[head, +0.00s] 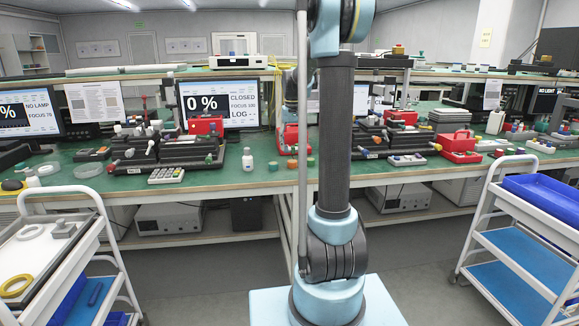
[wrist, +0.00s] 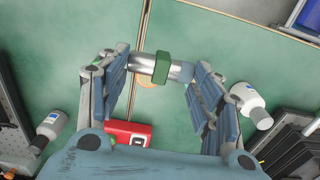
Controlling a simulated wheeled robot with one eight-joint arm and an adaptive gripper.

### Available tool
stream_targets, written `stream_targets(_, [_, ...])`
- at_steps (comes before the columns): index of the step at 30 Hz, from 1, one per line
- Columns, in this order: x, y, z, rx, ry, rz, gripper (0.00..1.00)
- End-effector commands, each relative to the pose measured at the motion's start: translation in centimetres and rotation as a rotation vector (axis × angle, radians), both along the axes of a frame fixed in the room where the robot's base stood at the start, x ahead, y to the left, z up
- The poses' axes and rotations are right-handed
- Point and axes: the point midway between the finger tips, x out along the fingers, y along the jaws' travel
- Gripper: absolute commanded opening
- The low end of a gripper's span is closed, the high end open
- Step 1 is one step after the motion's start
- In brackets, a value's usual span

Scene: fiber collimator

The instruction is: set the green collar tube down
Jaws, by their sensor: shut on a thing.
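The green collar tube shows in the wrist view as a silver cylinder with a green collar (wrist: 162,67) around its middle. It lies crosswise between the fingers of my gripper (wrist: 163,74), which is shut on its two ends. Green bench top (wrist: 230,40) shows beyond and below the tube; the gap between them is hard to judge. In the head view my arm stands in front of the bench, and I cannot make out the gripper or the held tube there.
In the wrist view a red box (wrist: 128,134) lies below the tube, with a white bottle (wrist: 48,130) at left and another (wrist: 251,104) at right. A tan round piece (wrist: 148,86) is partly behind the tube. Dark equipment (wrist: 295,150) stands at right.

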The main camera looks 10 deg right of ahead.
Motion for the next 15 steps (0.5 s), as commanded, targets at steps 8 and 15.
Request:
stream_targets(8, [0.0, 0.3, -4.0, 0.000, 0.000, 0.003, 0.35])
stream_targets(15, [0.0, 0.3, -5.5, 0.000, 0.000, 0.003, 0.35])
